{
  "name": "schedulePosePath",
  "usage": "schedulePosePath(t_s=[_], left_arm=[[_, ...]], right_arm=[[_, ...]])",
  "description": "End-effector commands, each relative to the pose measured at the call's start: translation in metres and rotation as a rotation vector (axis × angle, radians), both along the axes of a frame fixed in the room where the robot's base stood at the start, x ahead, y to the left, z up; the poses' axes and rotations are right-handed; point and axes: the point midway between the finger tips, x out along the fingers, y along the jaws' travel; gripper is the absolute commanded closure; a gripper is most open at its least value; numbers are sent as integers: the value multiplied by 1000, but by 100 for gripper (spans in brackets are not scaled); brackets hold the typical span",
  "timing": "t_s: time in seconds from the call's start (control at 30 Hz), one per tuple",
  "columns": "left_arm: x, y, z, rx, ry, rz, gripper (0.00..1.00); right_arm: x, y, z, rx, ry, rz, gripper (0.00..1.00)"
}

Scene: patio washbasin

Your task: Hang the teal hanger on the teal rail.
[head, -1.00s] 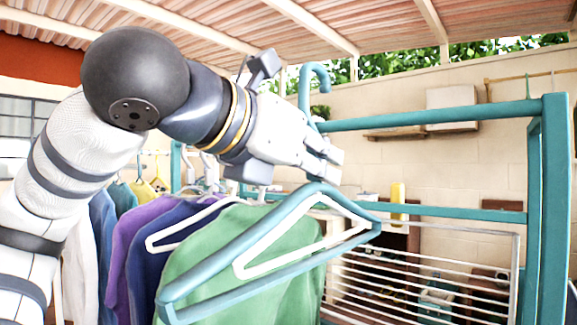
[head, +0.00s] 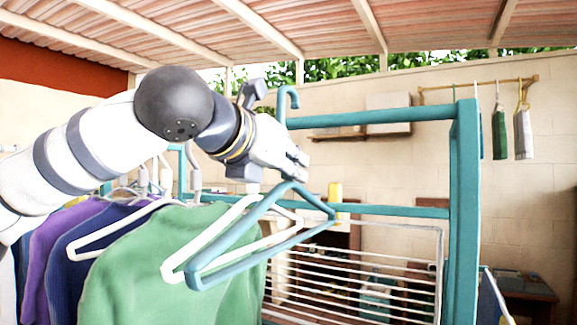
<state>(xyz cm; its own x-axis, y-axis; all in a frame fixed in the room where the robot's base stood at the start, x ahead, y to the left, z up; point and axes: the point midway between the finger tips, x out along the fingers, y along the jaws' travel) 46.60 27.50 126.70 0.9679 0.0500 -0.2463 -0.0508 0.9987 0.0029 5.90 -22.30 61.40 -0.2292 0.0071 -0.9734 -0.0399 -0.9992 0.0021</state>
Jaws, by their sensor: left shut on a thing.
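My left gripper (head: 297,165) is shut on the teal hanger (head: 240,249) at its neck, in the middle of the head view. The hanger's hook (head: 286,100) stands up above the gripper, its curved top a little higher than the left end of the visible teal rail (head: 380,117). I cannot tell in depth whether the hook is over or in front of the rail. The hanger's bar hangs tilted below, in front of a green shirt (head: 170,265) and a white hanger (head: 178,268). My arm hides the rail's left part. The right gripper is not in view.
Several garments, purple (head: 62,245) and blue among them, hang at the left. The rail's upright post (head: 465,200) stands at the right. A white wire drying rack (head: 400,270) stands behind. The rail's right stretch is bare.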

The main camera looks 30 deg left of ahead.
Motion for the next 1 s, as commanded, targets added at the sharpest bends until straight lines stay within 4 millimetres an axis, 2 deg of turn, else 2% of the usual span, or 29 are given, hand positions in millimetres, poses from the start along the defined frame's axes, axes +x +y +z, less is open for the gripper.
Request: schedulePosePath(t_s=[0.5,1.0], left_arm=[[38,2,1,0,-1,2,100],[43,3,0,0,-1,3,100]], right_arm=[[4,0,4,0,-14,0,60],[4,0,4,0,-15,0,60]])
